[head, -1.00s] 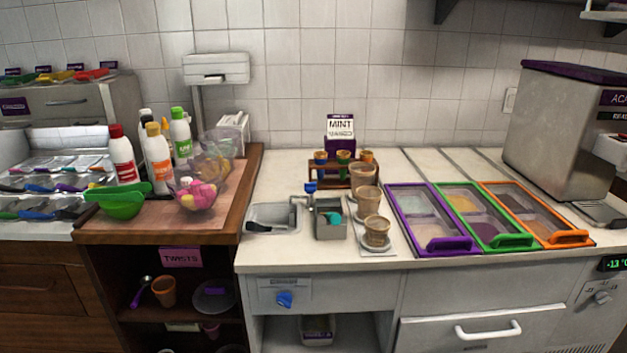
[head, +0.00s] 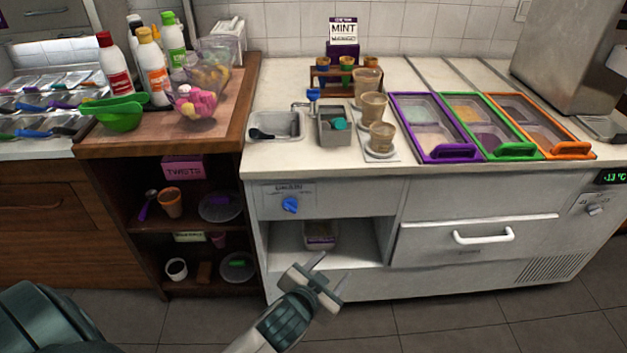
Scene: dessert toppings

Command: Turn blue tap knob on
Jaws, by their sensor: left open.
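The blue tap knob (head: 290,204) is on the white front panel of the counter, below the small sink (head: 276,126). A second small blue piece (head: 313,95) tops the tap beside the sink. My left gripper (head: 333,277) is open and empty, in front of the open shelf space under the counter. It is below and to the right of the knob and apart from it. My right gripper is out of view.
A grey container (head: 334,126) and several cups stand on the counter (head: 350,160) by the sink. Lidded topping trays (head: 435,127) are to the right. A white drawer handle (head: 483,236) sticks out at right. The dark wooden shelf (head: 145,225) is at left. The space before the knob is clear.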

